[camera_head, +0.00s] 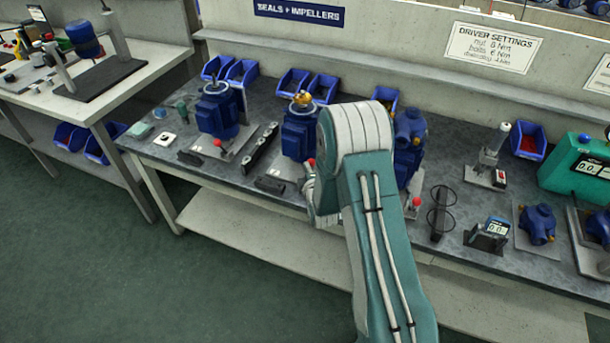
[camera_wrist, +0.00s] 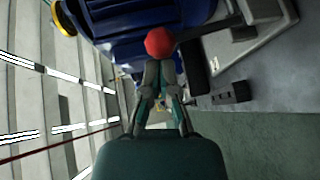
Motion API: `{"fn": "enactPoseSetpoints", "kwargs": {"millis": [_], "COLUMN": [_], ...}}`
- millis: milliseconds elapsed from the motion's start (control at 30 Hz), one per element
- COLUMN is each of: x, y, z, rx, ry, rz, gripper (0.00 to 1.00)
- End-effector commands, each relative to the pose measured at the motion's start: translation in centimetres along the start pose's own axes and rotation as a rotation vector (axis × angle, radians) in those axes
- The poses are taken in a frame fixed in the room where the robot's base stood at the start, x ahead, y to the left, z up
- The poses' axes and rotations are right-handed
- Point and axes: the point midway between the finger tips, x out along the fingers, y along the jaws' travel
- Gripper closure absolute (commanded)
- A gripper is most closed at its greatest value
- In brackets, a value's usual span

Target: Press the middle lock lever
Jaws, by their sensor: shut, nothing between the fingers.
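The middle lock lever ends in a red ball knob (camera_head: 311,162), in front of the middle blue pump (camera_head: 298,135) on the bench. In the wrist view the red knob (camera_wrist: 160,42) is large, with a dark lever arm running right from it. My gripper (camera_wrist: 160,70) is shut and empty, its fingertips just below the knob in that picture. I cannot tell whether they touch it. In the head view my gripper (camera_head: 309,180) is partly hidden beside my arm, close to the knob. The blue pump body (camera_wrist: 125,25) fills the top of the wrist view.
A left pump (camera_head: 217,110) with its own red knob (camera_head: 218,143) and a right pump (camera_head: 409,140) with another red knob (camera_head: 416,201) flank the middle one. A dark slotted block (camera_head: 260,147) stands between the left and middle pumps. Blue bins (camera_head: 242,72) line the back.

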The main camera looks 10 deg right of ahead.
Motion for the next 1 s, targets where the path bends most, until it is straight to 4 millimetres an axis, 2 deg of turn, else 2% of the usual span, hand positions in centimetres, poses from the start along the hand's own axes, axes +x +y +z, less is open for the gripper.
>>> {"fn": "enactPoseSetpoints", "kwargs": {"millis": [100, 467, 1000], "x": [0.8, 2.8, 3.7], "y": [0.9, 1.5, 1.6], "z": [0.7, 1.9, 2.5], "rx": [0.059, 0.203, 0.203], "ry": [-0.001, -0.001, -0.001], "rz": [-0.080, -0.300, -0.301], "gripper": [1.00, 1.00, 1.00]}}
